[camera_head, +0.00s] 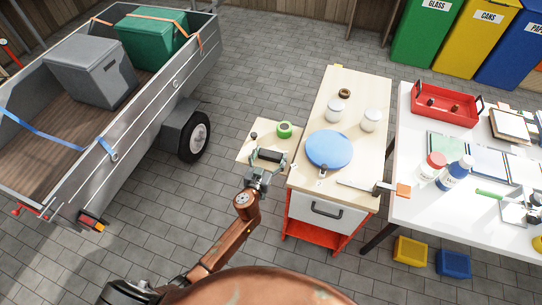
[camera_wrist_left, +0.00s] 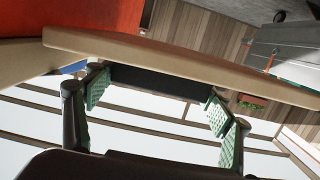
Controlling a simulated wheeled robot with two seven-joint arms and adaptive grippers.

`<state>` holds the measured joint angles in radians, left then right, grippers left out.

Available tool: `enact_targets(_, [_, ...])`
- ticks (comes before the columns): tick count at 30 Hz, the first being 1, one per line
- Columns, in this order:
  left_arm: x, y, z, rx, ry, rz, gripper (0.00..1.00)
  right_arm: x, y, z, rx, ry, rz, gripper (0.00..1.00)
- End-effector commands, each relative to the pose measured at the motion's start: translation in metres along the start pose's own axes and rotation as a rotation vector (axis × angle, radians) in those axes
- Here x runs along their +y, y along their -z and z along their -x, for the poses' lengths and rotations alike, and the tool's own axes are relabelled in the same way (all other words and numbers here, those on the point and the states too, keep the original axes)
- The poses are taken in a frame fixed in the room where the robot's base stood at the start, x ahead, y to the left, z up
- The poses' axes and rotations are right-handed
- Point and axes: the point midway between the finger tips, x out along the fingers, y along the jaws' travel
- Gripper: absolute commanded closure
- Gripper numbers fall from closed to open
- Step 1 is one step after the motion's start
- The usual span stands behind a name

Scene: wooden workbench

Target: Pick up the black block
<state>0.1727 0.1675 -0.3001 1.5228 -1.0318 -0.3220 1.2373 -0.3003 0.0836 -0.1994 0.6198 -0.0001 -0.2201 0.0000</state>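The black block (camera_head: 270,155) is at the small side board (camera_head: 250,148) left of the workbench, between the fingers of my left gripper (camera_head: 268,160). In the left wrist view, the black block (camera_wrist_left: 155,83) is a long dark bar along the edge of a wooden board (camera_wrist_left: 180,62). The green-padded fingers of my left gripper (camera_wrist_left: 158,102) stand wide apart at its two ends. I see no clear gap at the ends, but a firm grip does not show. My right gripper is not in view.
A green tape roll (camera_head: 284,130) and a small dark item (camera_head: 253,136) are close to the gripper on the side board. The workbench (camera_head: 352,93) holds a blue disc (camera_head: 330,149) and two white jars. A trailer (camera_head: 130,130) stands left; paved floor lies between.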

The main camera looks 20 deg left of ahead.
Motion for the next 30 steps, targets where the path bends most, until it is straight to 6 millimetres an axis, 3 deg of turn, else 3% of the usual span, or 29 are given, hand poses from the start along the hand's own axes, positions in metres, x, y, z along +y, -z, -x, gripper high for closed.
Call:
enact_targets(12, [0.000, 0.000, 0.000, 0.001, 0.000, 0.000, 0.54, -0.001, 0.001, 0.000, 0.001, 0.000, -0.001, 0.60])
enact_targets(22, [0.000, 0.007, 0.001, 0.002, -0.001, 0.001, 0.54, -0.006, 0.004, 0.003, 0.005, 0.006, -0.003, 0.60])
enact_targets(29, [0.000, 0.039, 0.006, 0.006, 0.000, 0.002, 0.54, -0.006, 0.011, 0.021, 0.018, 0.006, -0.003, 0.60])
enact_targets(30, [0.000, 0.044, 0.014, 0.005, 0.000, 0.002, 0.54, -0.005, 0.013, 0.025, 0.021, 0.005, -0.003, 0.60])
